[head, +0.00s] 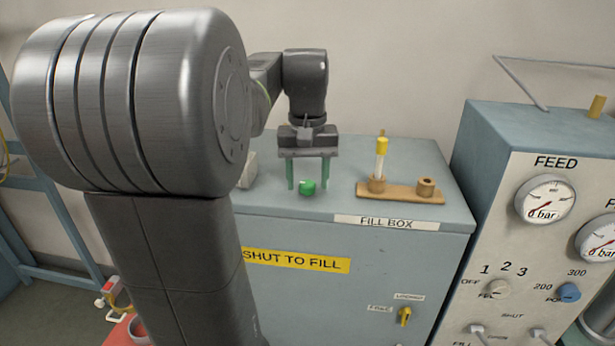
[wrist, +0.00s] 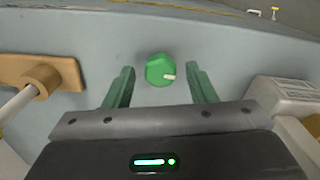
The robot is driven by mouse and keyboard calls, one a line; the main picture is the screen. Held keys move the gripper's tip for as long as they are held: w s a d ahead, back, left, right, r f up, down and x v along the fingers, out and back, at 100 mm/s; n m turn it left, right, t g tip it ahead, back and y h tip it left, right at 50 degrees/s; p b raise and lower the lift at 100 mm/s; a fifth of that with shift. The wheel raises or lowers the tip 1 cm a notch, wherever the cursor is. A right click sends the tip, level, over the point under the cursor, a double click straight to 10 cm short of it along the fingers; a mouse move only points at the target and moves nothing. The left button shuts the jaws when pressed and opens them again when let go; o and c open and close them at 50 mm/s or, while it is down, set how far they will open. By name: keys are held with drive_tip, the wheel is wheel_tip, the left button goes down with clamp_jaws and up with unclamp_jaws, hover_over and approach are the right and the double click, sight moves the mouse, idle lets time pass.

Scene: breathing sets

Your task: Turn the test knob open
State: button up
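The green knob (head: 307,187) sits on top of the blue-grey fill box (head: 410,270). In the wrist view my gripper (wrist: 160,76) is open, with a gap between each finger and the knob. No label for the knob is readable.
A wooden rack (head: 400,192) holding a yellow-capped tube (head: 381,158) stands right of the gripper. A pale block (head: 248,171) lies close on the left. A panel with gauges (head: 545,202) rises at the right. A yellow latch (head: 404,316) is on the box front.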

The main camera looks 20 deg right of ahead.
sight(308, 183)
drive_tip(key=shift+r, duration=0.1)
wheel_tip(308, 183, up, 14)
drive_tip(key=shift+f+b, duration=0.2)
drive_tip(key=shift+b, duration=0.15)
idle(0.4)
wheel_tip(308, 183, down, 14)
drive_tip(key=shift+r+p, duration=0.1)
drive_tip(key=shift+p, duration=0.25)
idle(0.6)
drive_tip(key=shift+r, duration=0.1)
